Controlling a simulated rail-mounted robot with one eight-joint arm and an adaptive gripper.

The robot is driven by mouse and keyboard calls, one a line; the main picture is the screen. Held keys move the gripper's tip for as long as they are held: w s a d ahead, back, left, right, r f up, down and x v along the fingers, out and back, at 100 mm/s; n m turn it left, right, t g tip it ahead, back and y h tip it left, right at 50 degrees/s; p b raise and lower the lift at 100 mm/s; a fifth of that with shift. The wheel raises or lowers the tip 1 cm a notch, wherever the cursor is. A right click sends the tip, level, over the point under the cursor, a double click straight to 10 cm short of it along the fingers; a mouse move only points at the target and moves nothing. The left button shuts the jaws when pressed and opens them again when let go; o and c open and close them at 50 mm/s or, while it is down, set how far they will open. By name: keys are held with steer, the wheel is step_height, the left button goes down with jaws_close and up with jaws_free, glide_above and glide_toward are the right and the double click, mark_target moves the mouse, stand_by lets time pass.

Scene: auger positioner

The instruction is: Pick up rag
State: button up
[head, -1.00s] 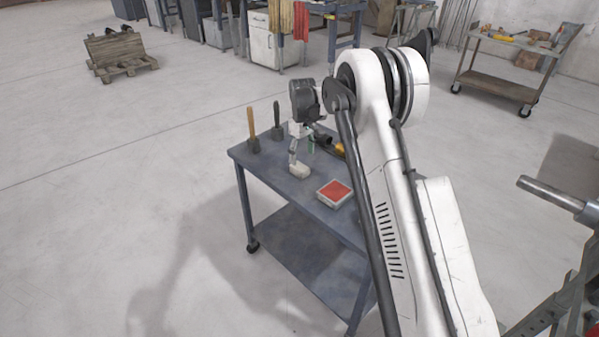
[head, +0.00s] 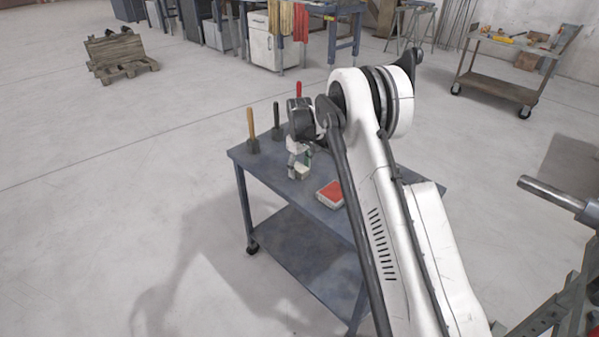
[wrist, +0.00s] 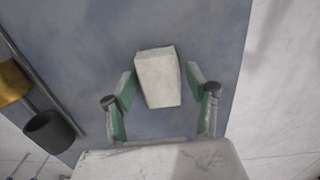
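A small whitish block, apparently the folded rag (head: 303,173), lies on the blue-grey cart top near its front edge. It also shows in the wrist view (wrist: 158,80), centred ahead of my gripper. My gripper (head: 297,163) is low over the cart at the rag. In the wrist view my gripper (wrist: 160,75) is open, with one green-padded finger on each side of the rag's near part. Gaps show between both fingers and the rag. Whether the fingertips touch the cart top cannot be told.
The cart (head: 262,172) also holds a red-topped box (head: 331,194) right of the rag, and upright tools with wooden (head: 252,130) and black (head: 276,115) handles behind. In the wrist view a dark cylinder (wrist: 48,132) and a brass-coloured part (wrist: 12,82) lie left.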

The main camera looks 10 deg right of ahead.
mark_target(299, 167)
steer(key=c, duration=1)
steer(key=shift+o, duration=0.2)
steer(key=shift+r, duration=0.15)
steer(key=shift+r, duration=0.25)
step_height(299, 167, up, 3)
steer(key=shift+r, duration=0.15)
steer(key=s+a+r+p, duration=0.1)
steer(key=s+a+r, duration=0.5)
steer(key=a, duration=0.4)
steer(key=shift+r, duration=0.45)
